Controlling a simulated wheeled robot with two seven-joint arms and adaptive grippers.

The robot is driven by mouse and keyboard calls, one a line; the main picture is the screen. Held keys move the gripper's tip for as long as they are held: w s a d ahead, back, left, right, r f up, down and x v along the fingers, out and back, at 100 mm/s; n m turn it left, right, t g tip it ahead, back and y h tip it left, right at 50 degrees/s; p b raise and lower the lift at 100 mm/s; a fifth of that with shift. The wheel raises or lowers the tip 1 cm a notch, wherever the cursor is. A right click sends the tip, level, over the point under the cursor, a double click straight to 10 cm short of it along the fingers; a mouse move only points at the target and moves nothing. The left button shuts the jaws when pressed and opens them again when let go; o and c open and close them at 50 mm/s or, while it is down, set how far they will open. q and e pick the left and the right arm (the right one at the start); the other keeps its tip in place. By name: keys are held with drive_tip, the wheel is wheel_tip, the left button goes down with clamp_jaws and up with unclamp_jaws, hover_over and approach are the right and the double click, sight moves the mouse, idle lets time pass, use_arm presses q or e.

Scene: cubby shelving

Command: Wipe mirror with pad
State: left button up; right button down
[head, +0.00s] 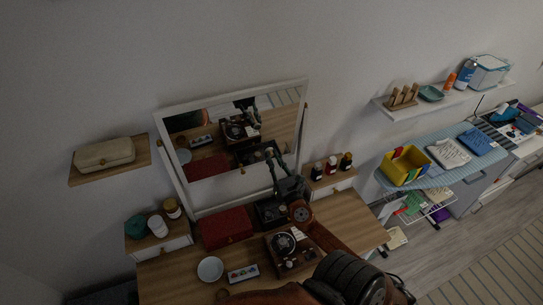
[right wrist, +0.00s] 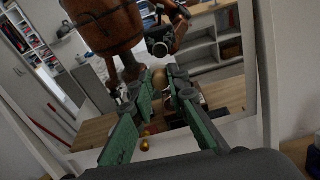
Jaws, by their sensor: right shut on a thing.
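The mirror (head: 205,165) has a white frame and leans against the wall behind the wooden desk. It reflects the desk and my arm, and fills much of the right wrist view (right wrist: 215,80). My right gripper (head: 271,158), with green fingers, reaches up in front of the mirror's lower right part. In the right wrist view its fingers (right wrist: 160,82) point at the glass. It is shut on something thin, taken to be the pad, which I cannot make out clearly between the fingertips. Whether it touches the glass I cannot tell. My left gripper is not in view.
On the desk (head: 185,285) are a red box (head: 226,227), a wooden box with a round dial (head: 286,243), a white bowl (head: 210,269) and a small palette (head: 243,274). Jars (head: 158,226) stand left, small bottles (head: 331,166) right. A shelf with a beige case (head: 104,153) hangs left.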

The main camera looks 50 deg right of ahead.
drive_tip(key=shift+b+v, duration=0.4)
drive_tip(key=shift+v, duration=1.05)
